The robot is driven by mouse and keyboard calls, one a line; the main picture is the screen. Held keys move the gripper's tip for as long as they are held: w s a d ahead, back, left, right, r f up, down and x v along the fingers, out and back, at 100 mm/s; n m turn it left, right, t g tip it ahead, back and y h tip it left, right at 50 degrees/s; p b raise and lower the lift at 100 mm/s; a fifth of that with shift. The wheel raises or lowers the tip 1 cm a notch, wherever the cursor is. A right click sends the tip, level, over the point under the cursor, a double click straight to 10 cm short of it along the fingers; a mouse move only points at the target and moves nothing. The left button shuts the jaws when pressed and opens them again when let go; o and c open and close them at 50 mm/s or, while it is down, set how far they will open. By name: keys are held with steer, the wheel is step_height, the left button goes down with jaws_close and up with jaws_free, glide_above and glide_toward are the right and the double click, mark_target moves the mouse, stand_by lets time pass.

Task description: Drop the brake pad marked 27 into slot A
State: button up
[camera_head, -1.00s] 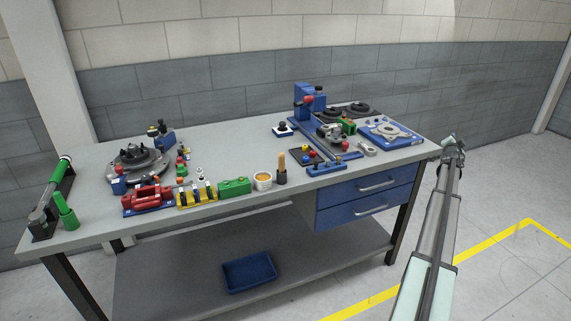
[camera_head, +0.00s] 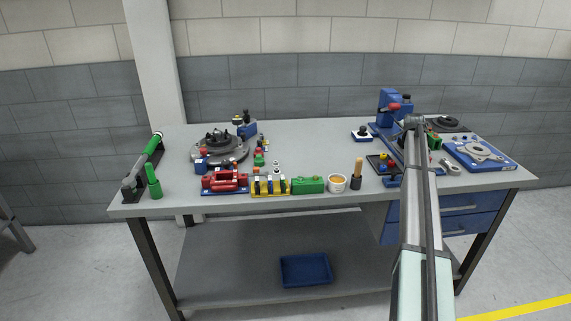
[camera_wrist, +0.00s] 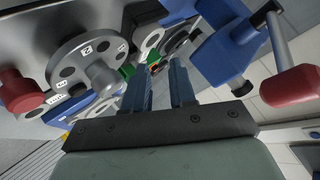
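In the head view, a yellow rack (camera_head: 270,186) holding several dark and pale upright pieces stands near the bench's front edge. A red caliper-like fixture (camera_head: 225,181) on a blue base is just left of it. No number 27 or letter A is legible, so I cannot tell which piece is the marked pad or where slot A is. My gripper (camera_wrist: 159,68) shows in the wrist view with its two blue-grey fingers apart and nothing between them. In the head view my arm reaches over the bench's right part, far right of the rack, and the fingers are not discernible there.
A blue press (camera_head: 389,105) with a red handle (camera_wrist: 292,93) is close to my gripper. A grey marked disc (camera_wrist: 87,62) is left of the fingers. The bench's (camera_head: 310,145) middle is clear.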

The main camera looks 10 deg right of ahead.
steer(key=a+f+n+g+y, duration=0.2)
steer(key=a+n+y, duration=0.1)
steer(key=a, duration=1.3)
steer(key=n+g+y, duration=0.3)
steer(key=n+g, duration=0.5)
steer(key=n, duration=0.3)
glide_above(283, 177)
steer(key=shift+r, duration=0.2)
steer(key=shift+s+a, duration=0.1)
steer(key=shift+a, duration=0.05)
steer(key=shift+f, duration=1.95)
jaws_close()
